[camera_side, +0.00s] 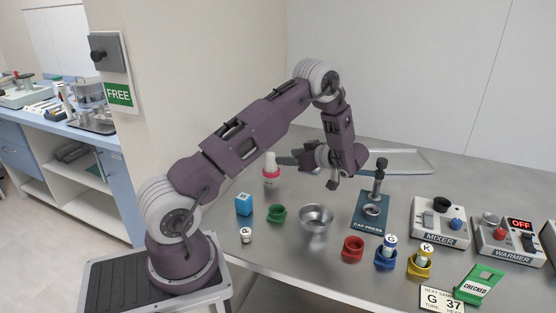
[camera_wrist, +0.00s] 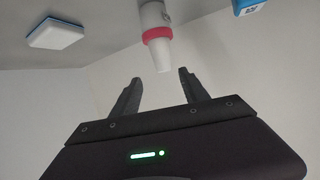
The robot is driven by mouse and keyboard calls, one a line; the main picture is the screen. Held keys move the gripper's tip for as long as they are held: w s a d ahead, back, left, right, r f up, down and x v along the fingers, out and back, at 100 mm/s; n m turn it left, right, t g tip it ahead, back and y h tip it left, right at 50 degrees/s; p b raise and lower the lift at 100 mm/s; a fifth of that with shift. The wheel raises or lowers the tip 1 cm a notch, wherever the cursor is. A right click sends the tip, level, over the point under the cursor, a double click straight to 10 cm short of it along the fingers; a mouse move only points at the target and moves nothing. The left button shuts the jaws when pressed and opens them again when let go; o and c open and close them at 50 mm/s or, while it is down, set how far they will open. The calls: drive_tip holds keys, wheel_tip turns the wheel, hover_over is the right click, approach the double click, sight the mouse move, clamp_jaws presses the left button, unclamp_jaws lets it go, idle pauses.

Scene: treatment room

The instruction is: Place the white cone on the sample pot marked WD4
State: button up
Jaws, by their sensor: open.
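A white cone-shaped tip (camera_wrist: 161,55) tops a white, pink-banded bottle-like thing (camera_wrist: 153,17) in the wrist view, where the scene looks upside down. This bottle-like thing (camera_side: 271,172) stands upright on the table's far left in the side view. My gripper (camera_wrist: 160,75) is open and empty. In the wrist picture the tip shows between its fingers, with no contact visible. In the side view my gripper (camera_side: 290,160) is right of the bottle, roughly level. A small white-topped pot (camera_side: 246,235) stands at the table's left front. Its marking is too small to read; I cannot make out WD4.
A blue cube (camera_side: 243,204), green cup (camera_side: 276,213) and metal bowl (camera_side: 315,219) stand nearby. Right are the cap press (camera_side: 368,222), red cup (camera_side: 352,249), tubes in blue (camera_side: 385,262) and yellow (camera_side: 418,268) holders, mixer (camera_side: 439,236) and warmer (camera_side: 512,252). A tray (camera_side: 410,160) lies behind.

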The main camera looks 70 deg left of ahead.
drive_tip(key=w+d+r+m+t+h, duration=0.1)
drive_tip(key=w+d+r+m+t, duration=0.3)
drive_tip(key=w+r+t, duration=0.6)
drive_tip(key=w+d+r+m+t+h, duration=0.3)
drive_tip(key=d+r, duration=0.3)
drive_tip(key=d, duration=0.3)
drive_tip(key=w+d+r+m+t+h, duration=0.2)
drive_tip(key=d+r+m+h, duration=0.1)
drive_tip(key=d+r, duration=0.4)
drive_tip(key=s+d+r+m+h, duration=0.3)
drive_tip(key=s+d+m+h, duration=0.45)
drive_tip(key=s+d, duration=0.75)
drive_tip(key=s+f+m+g+y, duration=0.1)
drive_tip(key=s+f+m+g, duration=0.1)
drive_tip(key=s, duration=0.8)
drive_tip(key=s+f+m+g+y, duration=0.1)
drive_tip(key=s+f, duration=0.4)
drive_tip(key=s, duration=0.5)
drive_tip(key=shift+s+d+m+g, duration=0.2)
drive_tip(key=shift+s+m+g, duration=0.15)
drive_tip(key=shift+m+g, duration=0.5)
